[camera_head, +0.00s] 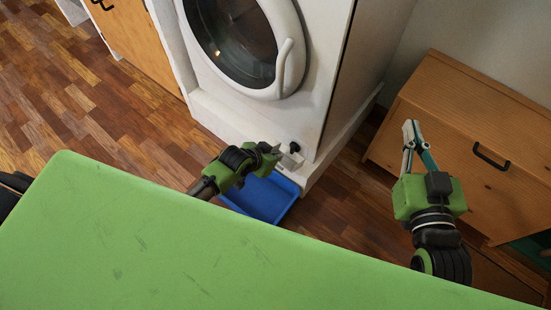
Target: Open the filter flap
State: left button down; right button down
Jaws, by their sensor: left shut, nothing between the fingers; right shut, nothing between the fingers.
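The white washing machine (235,118) stands at the top centre. At its lower right front, a small pale flap (291,161) appears to jut outward beneath a dark round knob (294,147). My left gripper (275,152) is shut and empty, its tips right beside the flap on its left. I cannot tell whether they touch it. The gripper partly hides this corner. My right gripper (410,128) is shut and empty, well to the right, in front of the wooden cabinet.
A blue tray (268,205) lies on the wooden floor below the flap. A wooden cabinet (450,125) with a black handle stands at right, another (140,38) at upper left. My green body top covers the bottom. The machine's round door (287,75) is shut.

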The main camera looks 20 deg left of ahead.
pick_arm(q)
jog(key=shift+s+f, duration=0.2)
pick_arm(e)
jog(key=shift+w+a+r+t, duration=0.15)
jog(key=shift+r+t, duration=0.15)
jog(key=shift+r, duration=0.4)
